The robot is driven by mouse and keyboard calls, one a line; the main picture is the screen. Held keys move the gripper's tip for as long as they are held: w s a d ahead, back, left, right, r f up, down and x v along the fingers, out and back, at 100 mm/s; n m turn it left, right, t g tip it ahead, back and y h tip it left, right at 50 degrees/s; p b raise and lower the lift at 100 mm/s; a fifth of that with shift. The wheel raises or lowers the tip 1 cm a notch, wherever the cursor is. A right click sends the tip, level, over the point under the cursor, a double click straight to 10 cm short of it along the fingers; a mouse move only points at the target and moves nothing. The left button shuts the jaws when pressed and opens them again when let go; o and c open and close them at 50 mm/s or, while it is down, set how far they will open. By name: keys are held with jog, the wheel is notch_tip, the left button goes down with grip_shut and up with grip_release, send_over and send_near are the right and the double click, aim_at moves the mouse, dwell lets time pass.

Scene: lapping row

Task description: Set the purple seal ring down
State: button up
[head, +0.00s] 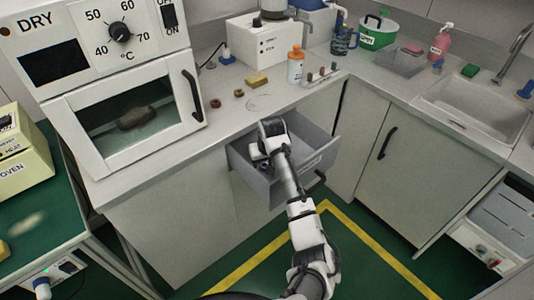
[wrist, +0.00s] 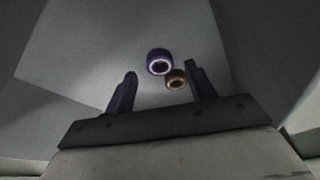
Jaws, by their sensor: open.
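The purple seal ring (wrist: 159,62) lies inside the drawer, seen in the wrist view just beyond my fingertips. It is apart from both fingers. My gripper (wrist: 158,82) is open and reaches down into the open drawer (head: 316,160). A brownish-yellow ring (wrist: 176,79) lies next to the purple one, close to my right finger.
On the counter above stand an orange-capped bottle (head: 296,66), a yellow block (head: 257,79) and small brown rings (head: 215,103). The drying oven (head: 130,110) is at the left. A sink (head: 480,105) is at the right. The drawer walls surround my gripper.

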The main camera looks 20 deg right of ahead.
jog(key=b+v, duration=0.1)
jog(key=v, duration=0.9)
jog(key=shift+d+r, duration=0.1)
jog(key=shift+r, duration=0.05)
